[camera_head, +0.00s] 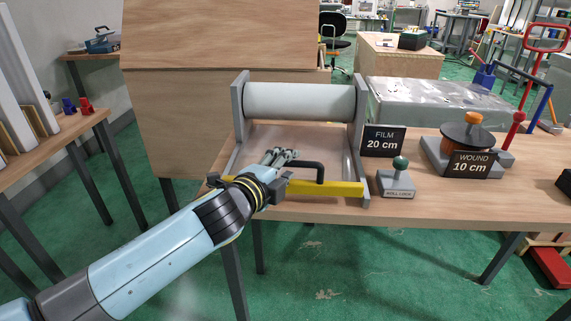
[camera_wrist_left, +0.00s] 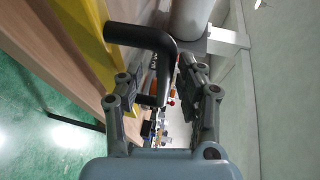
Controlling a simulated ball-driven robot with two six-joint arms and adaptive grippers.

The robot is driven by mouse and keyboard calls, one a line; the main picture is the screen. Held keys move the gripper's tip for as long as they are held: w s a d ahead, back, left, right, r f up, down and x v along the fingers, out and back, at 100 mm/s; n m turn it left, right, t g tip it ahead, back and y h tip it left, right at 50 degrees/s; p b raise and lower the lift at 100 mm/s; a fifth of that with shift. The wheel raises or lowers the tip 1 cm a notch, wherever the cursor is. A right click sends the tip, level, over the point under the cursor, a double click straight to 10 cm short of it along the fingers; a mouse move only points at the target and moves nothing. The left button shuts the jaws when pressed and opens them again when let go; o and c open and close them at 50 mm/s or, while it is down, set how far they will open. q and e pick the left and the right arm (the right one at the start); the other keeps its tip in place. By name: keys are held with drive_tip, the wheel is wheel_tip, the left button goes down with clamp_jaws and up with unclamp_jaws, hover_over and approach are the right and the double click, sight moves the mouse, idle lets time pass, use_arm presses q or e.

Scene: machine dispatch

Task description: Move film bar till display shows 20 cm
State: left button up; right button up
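The yellow film bar (camera_head: 330,188) lies across the front of the roller frame, with a black handle (camera_head: 320,170) standing up from it. The film display (camera_head: 384,142) reads "FILM 20 cm". My left gripper (camera_head: 279,154) is at the left end of the handle. In the left wrist view, the handle (camera_wrist_left: 142,36) bends down between the spread fingers of the left gripper (camera_wrist_left: 160,78), with gaps showing beside it. The yellow bar (camera_wrist_left: 84,32) is left of the fingers there. My right gripper is not in view.
The pale film roll (camera_head: 300,102) sits between grey side plates. Right of the frame stand a green-knobbed roll lock (camera_head: 397,181) and a winder (camera_head: 465,140) whose sign (camera_head: 471,163) reads "WOUND 10 cm". The bench front is clear at right.

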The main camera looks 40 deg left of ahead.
use_arm(q)
drive_tip(key=shift+w, duration=0.15)
drive_tip(key=v, duration=1.2)
